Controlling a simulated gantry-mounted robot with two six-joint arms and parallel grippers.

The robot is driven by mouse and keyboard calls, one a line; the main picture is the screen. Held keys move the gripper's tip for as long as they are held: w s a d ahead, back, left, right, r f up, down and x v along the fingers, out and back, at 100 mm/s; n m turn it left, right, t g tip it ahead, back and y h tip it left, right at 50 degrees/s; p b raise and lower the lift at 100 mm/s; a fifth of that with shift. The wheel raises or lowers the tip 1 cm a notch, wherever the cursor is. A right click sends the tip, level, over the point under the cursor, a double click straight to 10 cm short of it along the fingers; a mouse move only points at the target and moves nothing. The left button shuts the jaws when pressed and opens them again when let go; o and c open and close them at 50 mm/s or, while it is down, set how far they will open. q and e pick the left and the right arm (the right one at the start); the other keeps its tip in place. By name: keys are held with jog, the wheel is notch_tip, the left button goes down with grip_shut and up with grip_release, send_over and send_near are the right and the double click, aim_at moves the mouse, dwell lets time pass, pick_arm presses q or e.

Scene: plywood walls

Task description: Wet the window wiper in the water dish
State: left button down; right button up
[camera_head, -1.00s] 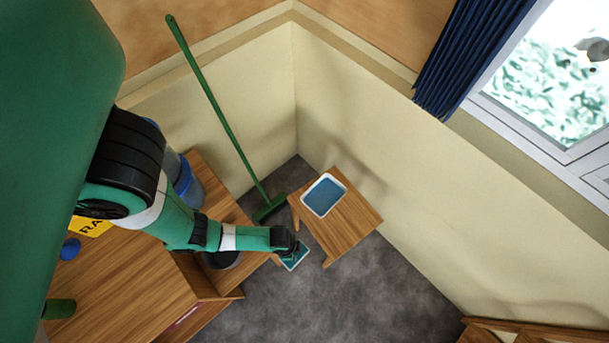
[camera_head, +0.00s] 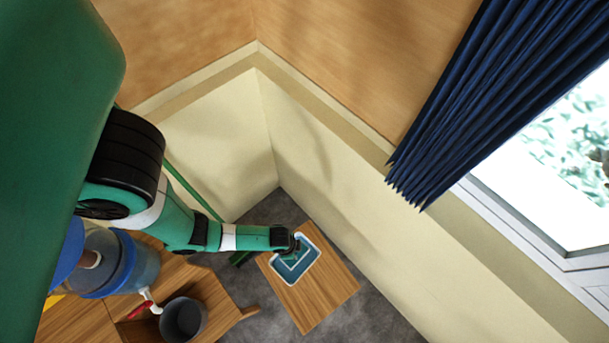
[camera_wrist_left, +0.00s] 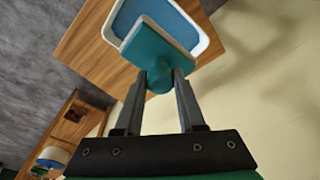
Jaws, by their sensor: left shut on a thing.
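The water dish (camera_head: 311,264) is a white-rimmed rectangular tray with blue water, on a small wooden table (camera_head: 326,290). I cannot tell whether the head touches the water. The wiper hides part of the dish. My right gripper is not in view.
A dark pot (camera_head: 184,320) and a blue-topped water dispenser (camera_head: 128,262) with a red tap stand on wooden furniture at the lower left. A green broom (camera_head: 190,187) leans behind my arm. Pale walls (camera_head: 330,190) meet behind the table. A blue curtain (camera_head: 490,100) hangs by the window.

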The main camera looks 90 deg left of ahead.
pick_arm(q)
jog(key=shift+a, duration=0.1)
jog(key=shift+s+d+f, duration=0.1)
jog(key=shift+d+f, duration=0.1)
jog(key=shift+d, duration=0.15)
notch_tip(320, 180, down, 10)
jog(key=b, duration=0.9)
jog(key=shift+r, duration=0.15)
jog(key=shift+r, duration=0.1)
